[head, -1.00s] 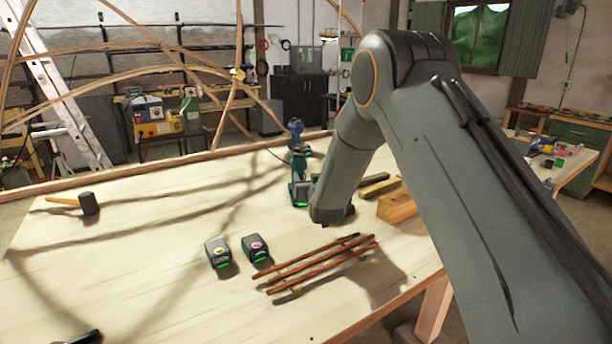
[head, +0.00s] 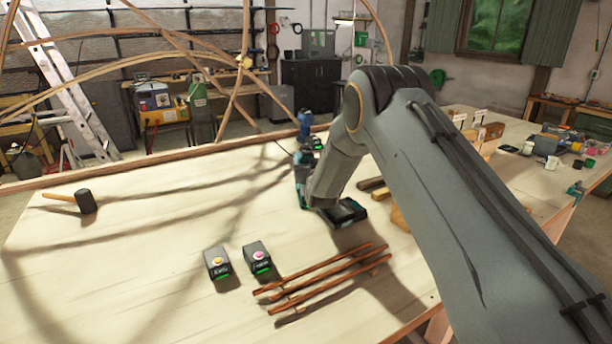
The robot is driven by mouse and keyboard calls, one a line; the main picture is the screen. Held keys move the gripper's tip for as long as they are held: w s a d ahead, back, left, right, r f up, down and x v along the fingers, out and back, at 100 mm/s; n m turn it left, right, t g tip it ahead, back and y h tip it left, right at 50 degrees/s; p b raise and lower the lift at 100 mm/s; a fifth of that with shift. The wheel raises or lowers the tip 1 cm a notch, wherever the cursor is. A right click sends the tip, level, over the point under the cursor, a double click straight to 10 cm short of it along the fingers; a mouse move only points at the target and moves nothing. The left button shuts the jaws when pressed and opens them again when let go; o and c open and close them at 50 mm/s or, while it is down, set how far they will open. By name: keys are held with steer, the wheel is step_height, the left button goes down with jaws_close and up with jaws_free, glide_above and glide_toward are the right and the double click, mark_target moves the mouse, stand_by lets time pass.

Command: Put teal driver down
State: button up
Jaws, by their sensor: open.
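The teal driver (head: 301,184) is at the middle of the bench, partly hidden behind my arm's end. Its teal body shows to the left of my wrist. A dark block with a teal edge (head: 347,212) shows to the right and looks like its battery foot, low at the bench top. My gripper (head: 322,203) is open, pointing down right at the driver. Its fingertips are mostly hidden, and I cannot tell whether they touch it.
A blue driver (head: 304,122) stands behind. Two dark battery packs (head: 216,262) (head: 257,257) and several brown laths (head: 322,280) lie in front. A mallet (head: 86,201) lies at the left. The bench top (head: 170,240) is clear between mallet and packs.

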steer(key=shift+w+a+p, duration=0.2)
steer(key=shift+w+a, duration=0.05)
steer(key=shift+w, duration=0.35)
steer(key=shift+w+a+p, duration=0.2)
steer(key=shift+w+p, duration=0.05)
steer(key=shift+w, duration=0.4)
steer(key=shift+w+a+p, duration=0.2)
steer(key=shift+w+a, duration=0.05)
steer(key=shift+w, duration=0.35)
steer(key=shift+c, duration=0.5)
steer(key=shift+s+f, duration=0.1)
jaws_close()
